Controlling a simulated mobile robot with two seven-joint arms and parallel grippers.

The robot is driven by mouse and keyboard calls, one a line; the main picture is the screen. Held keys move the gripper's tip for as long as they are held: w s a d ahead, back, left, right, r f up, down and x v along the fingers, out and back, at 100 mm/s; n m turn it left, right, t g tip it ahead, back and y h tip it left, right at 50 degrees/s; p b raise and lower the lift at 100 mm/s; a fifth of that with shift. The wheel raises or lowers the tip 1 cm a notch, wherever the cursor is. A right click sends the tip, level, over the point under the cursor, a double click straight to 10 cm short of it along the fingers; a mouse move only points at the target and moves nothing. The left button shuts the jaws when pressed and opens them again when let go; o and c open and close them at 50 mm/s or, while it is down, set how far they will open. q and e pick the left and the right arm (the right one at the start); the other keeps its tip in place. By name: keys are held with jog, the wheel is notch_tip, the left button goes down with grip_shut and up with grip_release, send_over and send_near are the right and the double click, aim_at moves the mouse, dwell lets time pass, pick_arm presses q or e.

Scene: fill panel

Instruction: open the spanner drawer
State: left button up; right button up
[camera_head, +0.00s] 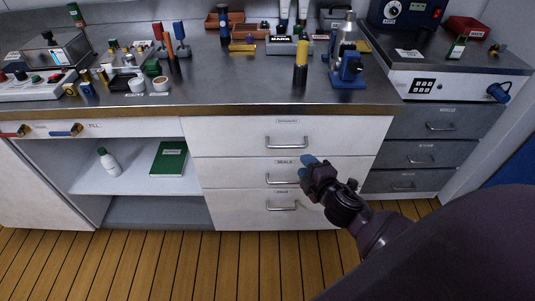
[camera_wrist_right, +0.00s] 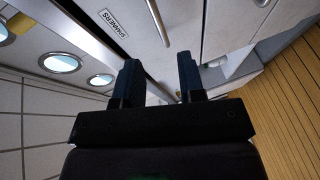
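The spanner drawer (camera_head: 235,135) is the top white drawer under the bench, flush with the front. Its label reads SPANNERS in the right wrist view (camera_wrist_right: 113,24). Its bar handle (camera_head: 287,147) also shows in the wrist view (camera_wrist_right: 158,22), beyond my fingertips. My right gripper (camera_head: 313,163) is in front of the white drawers, below and right of that handle in the head view. In the wrist view its two dark blue fingers (camera_wrist_right: 159,75) are apart, with nothing held between them. My left gripper is not in view.
Below are two more closed white drawers with handles (camera_head: 282,182) (camera_head: 282,208). Grey drawers (camera_head: 420,153) stand to the right, an open shelf (camera_head: 130,180) to the left. The bench top (camera_head: 225,92) holds tools and a blue microscope-like device (camera_head: 346,66). The plank floor (camera_head: 180,265) is clear.

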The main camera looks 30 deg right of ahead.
aim_at(287, 146)
jog(key=shift+n, duration=0.5)
jog(key=b+x, duration=0.1)
jog(key=x, duration=0.9)
jog(key=shift+w+a+b, duration=0.1)
jog(key=shift+w+b, duration=0.2)
jog(key=shift+w, duration=0.1)
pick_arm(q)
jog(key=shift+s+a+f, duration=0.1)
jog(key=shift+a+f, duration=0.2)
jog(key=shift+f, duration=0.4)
pick_arm(e)
jog(key=shift+w, duration=0.1)
grip_shut()
